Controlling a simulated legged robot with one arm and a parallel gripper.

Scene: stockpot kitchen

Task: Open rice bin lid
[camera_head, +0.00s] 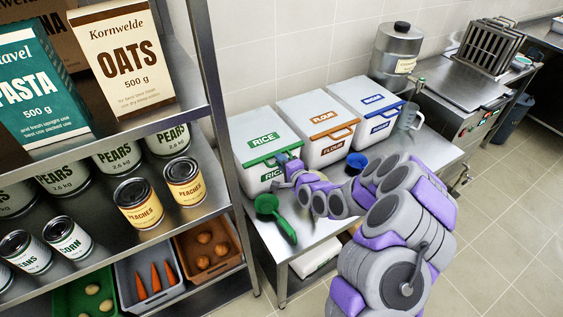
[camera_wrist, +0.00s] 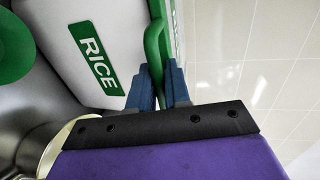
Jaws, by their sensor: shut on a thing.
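The rice bin (camera_head: 258,180) is a white box with a green RICE label and a green handle (camera_head: 276,158) along the front edge of its lid (camera_head: 262,136). The lid lies flat on the bin. My gripper (camera_head: 286,162) is at the right part of this handle. In the wrist view, the blue fingers of my gripper (camera_wrist: 160,82) are shut on the green handle (camera_wrist: 154,45), one on each side. The bin's front with its RICE label (camera_wrist: 97,66) shows to the left. The part of the handle between the fingertips is partly hidden.
A green scoop (camera_head: 268,206) lies on the steel table in front of the rice bin. A flour bin (camera_head: 318,118) and a blue-labelled bin (camera_head: 366,100) stand to the right, with a blue scoop (camera_head: 357,162) before them. A shelf post (camera_head: 222,130) rises close on the left.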

